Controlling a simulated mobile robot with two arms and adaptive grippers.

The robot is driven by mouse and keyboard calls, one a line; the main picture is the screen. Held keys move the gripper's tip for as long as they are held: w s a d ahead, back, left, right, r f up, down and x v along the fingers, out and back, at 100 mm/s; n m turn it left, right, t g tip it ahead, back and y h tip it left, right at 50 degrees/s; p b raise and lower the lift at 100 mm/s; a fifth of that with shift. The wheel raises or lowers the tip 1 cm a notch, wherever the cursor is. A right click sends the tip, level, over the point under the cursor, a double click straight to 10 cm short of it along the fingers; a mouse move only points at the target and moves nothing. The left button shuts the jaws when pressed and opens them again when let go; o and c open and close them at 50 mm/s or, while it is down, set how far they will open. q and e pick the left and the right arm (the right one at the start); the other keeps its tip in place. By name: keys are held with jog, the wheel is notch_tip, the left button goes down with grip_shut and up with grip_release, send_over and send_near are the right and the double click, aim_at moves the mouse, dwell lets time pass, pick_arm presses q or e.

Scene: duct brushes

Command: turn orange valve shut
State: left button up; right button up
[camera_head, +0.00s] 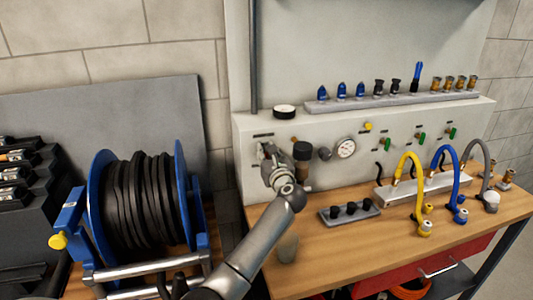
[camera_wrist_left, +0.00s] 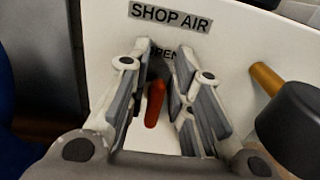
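The orange valve handle (camera_wrist_left: 155,103) shows in the left wrist view, below the "SHOP AIR" label (camera_wrist_left: 170,17) on the pale panel. It looks close to upright, leaning slightly. A partly covered "OPEN" mark (camera_wrist_left: 163,54) sits above it. My left gripper (camera_wrist_left: 164,72) is open, with one finger on each side of the handle and a visible gap on both sides. In the head view my left gripper (camera_head: 267,153) is at the left part of the panel and hides the valve. My right gripper is not in view.
A pressure gauge (camera_head: 345,148) is farther right. A blue hose reel (camera_head: 143,200) stands left of my arm. The wooden bench (camera_head: 335,250) holds a small block of dark fittings (camera_head: 350,213).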

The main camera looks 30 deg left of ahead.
pick_arm(q)
grip_shut()
jog(key=shift+w+d+m+p, duration=0.1)
jog(key=shift+m+p, duration=0.2)
jog(key=shift+m, duration=0.2)
jog(key=shift+w+d+f+m+p, duration=0.4)
jog(key=shift+m+p, duration=1)
jog(key=shift+m, duration=1.45)
jog(key=shift+w+d+f+m+p, duration=0.15)
jog(key=shift+f+m+p, duration=0.4)
jog(key=shift+m+p, duration=1.6)
jog(key=shift+w+d+f+m+p, duration=0.4)
jog(key=shift+m+p, duration=0.3)
jog(key=shift+m, duration=2.8)
jog(key=shift+s+a+f, duration=0.1)
jog(key=shift+a, duration=0.05)
